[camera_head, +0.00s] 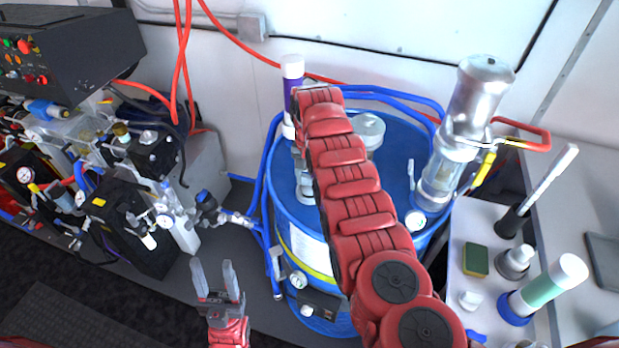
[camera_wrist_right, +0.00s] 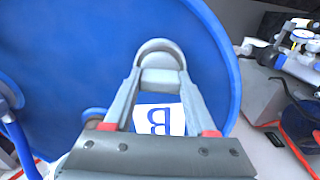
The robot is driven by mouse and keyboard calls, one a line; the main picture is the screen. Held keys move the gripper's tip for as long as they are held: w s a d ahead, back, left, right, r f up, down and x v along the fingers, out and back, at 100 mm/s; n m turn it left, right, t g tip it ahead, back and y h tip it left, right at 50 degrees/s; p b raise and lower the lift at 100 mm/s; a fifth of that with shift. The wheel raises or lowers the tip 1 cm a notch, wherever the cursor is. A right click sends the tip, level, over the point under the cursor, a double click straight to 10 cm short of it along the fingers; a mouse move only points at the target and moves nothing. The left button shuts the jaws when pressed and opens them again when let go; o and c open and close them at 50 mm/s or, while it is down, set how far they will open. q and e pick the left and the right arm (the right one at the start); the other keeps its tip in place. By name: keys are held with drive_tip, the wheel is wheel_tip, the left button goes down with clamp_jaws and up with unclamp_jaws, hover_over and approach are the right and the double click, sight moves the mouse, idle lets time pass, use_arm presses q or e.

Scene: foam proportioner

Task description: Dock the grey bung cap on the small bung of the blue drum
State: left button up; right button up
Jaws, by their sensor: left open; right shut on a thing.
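The blue drum (camera_head: 385,190) stands upright at the centre of the head view; its blue top (camera_wrist_right: 70,50) fills much of the right wrist view. My right gripper (camera_wrist_right: 161,78) is shut on the grey bung cap (camera_wrist_right: 160,50), which shows as a rounded grey piece over the drum top. I cannot tell whether the cap touches the drum. In the head view my right arm hides the cap, and the small bung cannot be made out with certainty. My left gripper (camera_head: 213,270) is open and empty, left of the drum.
A clear and metal cylinder (camera_head: 470,120) stands at the drum's right rim, with blue hoses around the drum. A purple-and-white bottle (camera_head: 292,85) is behind it. Black equipment (camera_head: 130,220) stands at left. A white bench (camera_head: 480,225) at right holds a sponge (camera_head: 475,260) and bottles.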

sight(309, 177)
drive_tip(key=shift+f+b, duration=0.35)
drive_tip(key=shift+f, duration=0.25)
drive_tip(key=o, duration=1.1)
drive_tip(key=shift+r, duration=0.15)
drive_tip(key=shift+r+p, duration=0.5)
drive_tip(key=shift+r, duration=4.9)
